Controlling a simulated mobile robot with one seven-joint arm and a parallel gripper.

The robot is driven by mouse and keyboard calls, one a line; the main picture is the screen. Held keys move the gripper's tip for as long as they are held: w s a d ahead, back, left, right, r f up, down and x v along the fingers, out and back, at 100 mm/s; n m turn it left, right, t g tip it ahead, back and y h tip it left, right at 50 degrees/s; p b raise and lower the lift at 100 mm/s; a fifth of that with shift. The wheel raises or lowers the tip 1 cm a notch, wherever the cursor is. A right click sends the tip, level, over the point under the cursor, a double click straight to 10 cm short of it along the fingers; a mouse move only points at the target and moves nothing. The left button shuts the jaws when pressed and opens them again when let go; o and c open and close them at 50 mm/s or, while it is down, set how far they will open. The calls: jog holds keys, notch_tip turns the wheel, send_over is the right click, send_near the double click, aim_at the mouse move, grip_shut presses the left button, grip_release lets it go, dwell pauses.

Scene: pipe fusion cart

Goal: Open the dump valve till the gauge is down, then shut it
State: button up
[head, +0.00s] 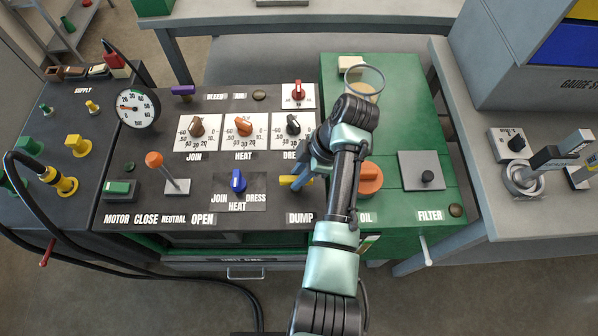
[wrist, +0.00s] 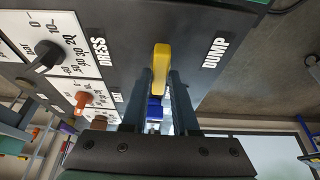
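The dump valve's yellow handle (head: 289,181) lies by the DUMP label on the dark panel, partly hidden by my gripper in the head view. My gripper (head: 304,182) is at the handle. In the wrist view, the yellow handle (wrist: 160,68) is between the fingertips of my gripper (wrist: 160,75), with a gap visible on each side, so the gripper looks open and not clamped. The round white gauge (head: 137,108) is at the panel's upper left. Its red needle points left, off the low end; the exact reading is too small to tell.
A blue selector knob (head: 238,181) is left of the valve and an orange OIL cap (head: 369,178) right of it. Three dials, including the black DRESS dial (head: 293,124), sit behind.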

grip_shut()
jog(key=shift+r+m+p, duration=0.1)
jog(key=shift+m+p, duration=0.2)
jog(key=shift+p, duration=0.1)
jog(key=shift+s+r+m+t+p, duration=0.15)
jog(key=shift+m+t+p, duration=0.35)
jog(key=shift+m+p, duration=0.45)
jog(key=m+p, duration=0.1)
jog(key=m, duration=0.1)
jog(key=m+t+h+p, duration=0.1)
jog(key=m+p, duration=0.1)
jog(key=shift+a+m+t, duration=0.1)
jog(key=shift+m+t, duration=0.2)
jog(key=shift+m, duration=0.05)
jog(key=m+p, duration=0.1)
jog(key=m, duration=0.1)
jog(key=m+t+h+p, duration=0.1)
jog(key=m+p, duration=0.1)
jog(key=m, duration=0.1)
jog(key=shift+s+a+h, duration=0.1)
jog(key=shift+a+h, duration=0.05)
jog(key=shift+h, duration=0.15)
jog(key=m+t+h+p, duration=0.1)
jog(key=m, duration=0.3)
jog(key=shift+p, duration=0.3)
jog(key=shift+m+h, duration=0.3)
jog(key=shift+m, duration=0.2)
